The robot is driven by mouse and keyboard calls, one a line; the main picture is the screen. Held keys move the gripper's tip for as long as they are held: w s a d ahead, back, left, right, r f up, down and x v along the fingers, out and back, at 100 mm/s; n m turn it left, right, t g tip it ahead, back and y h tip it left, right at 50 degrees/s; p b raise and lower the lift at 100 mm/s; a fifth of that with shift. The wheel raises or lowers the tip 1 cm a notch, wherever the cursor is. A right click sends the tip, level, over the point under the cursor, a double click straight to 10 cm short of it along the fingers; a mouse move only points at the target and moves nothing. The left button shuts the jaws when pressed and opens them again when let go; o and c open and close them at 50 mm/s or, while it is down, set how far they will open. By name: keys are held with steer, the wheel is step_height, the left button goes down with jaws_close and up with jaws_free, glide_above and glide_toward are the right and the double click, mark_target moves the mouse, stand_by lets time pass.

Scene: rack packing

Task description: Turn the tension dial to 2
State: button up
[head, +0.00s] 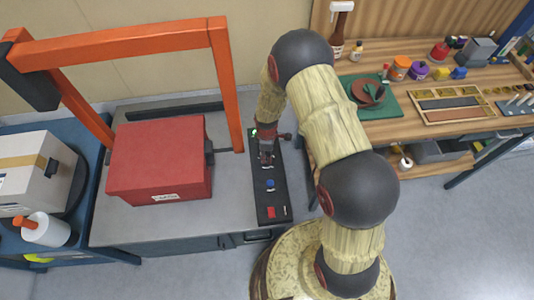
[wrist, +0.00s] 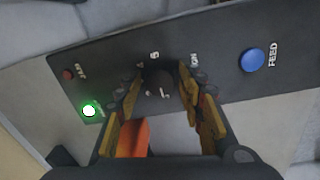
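The black tension dial (wrist: 158,84) sits on the dark control panel (wrist: 225,92), with a few pale marks on and around it, too small to read surely. I cannot tell which number it points to. My gripper (wrist: 162,92) has its yellow-padded fingertips on either side of the dial, partly closed in; I cannot tell whether they touch it. In the head view my gripper (head: 265,158) is over the upper part of the panel (head: 266,198) and hides the dial.
A red box (head: 158,160) stands under an orange frame (head: 130,42) beside the panel. A wooden bench (head: 430,125) is at right.

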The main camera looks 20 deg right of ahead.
steer(key=c, duration=0.8)
steer(key=shift+m, duration=0.3)
steer(key=m, duration=0.3)
steer(key=shift+a+m, duration=0.1)
steer(key=shift+m, duration=0.3)
steer(key=shift+m+h+b, duration=0.3)
steer(key=shift+m+b, duration=0.2)
steer(key=shift+m, duration=1.6)
steer(key=o, duration=1.1)
steer(key=shift+o, duration=0.2)
